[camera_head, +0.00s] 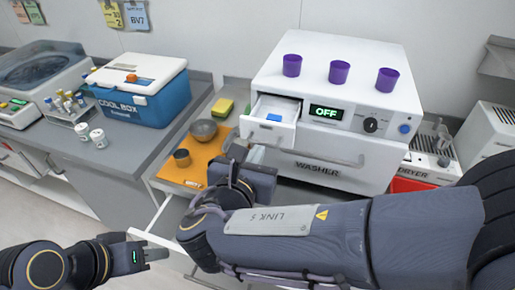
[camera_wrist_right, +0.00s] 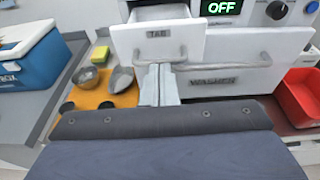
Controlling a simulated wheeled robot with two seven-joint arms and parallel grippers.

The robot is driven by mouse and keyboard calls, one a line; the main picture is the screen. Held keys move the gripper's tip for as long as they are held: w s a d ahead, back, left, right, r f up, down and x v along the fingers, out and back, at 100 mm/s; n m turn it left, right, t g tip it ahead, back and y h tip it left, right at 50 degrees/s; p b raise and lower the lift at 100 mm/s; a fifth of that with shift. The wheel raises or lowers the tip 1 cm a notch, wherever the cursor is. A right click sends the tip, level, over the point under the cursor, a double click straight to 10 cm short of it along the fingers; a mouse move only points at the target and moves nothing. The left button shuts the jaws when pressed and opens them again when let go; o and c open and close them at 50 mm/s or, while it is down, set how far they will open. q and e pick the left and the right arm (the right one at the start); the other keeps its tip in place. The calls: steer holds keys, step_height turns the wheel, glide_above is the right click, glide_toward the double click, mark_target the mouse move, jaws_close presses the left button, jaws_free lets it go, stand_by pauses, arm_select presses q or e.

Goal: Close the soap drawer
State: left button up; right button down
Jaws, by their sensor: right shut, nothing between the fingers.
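The soap drawer (camera_head: 263,134) is pulled out of the upper left of the white washer (camera_head: 375,157). A blue item (camera_head: 273,118) lies in it.
Several purple cups stand on the washer, including one (camera_head: 339,72) in the middle. An orange mat (camera_head: 183,172) with bowls (camera_head: 203,131) lies left of it. A blue cool box (camera_head: 143,103) stands farther left. A red bin (camera_wrist_right: 300,98) is at the right.

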mark_target(272, 119)
steer(key=shift+w+d+f, duration=0.1)
steer(key=shift+w+d, duration=0.05)
steer(key=shift+w, duration=0.45)
steer(key=x, duration=0.3)
steer(key=r+x, duration=0.1)
steer(key=x, duration=0.2)
steer(key=r+x, duration=0.1)
steer(key=x, duration=0.2)
steer(key=shift+w+d+f, duration=0.15)
steer(key=shift+w+d, duration=0.1)
steer(key=shift+w, duration=0.25)
steer(key=shift+w+d, duration=0.15)
steer(key=shift+w, duration=0.1)
steer(key=shift+r, duration=0.2)
steer(key=shift+r, duration=0.1)
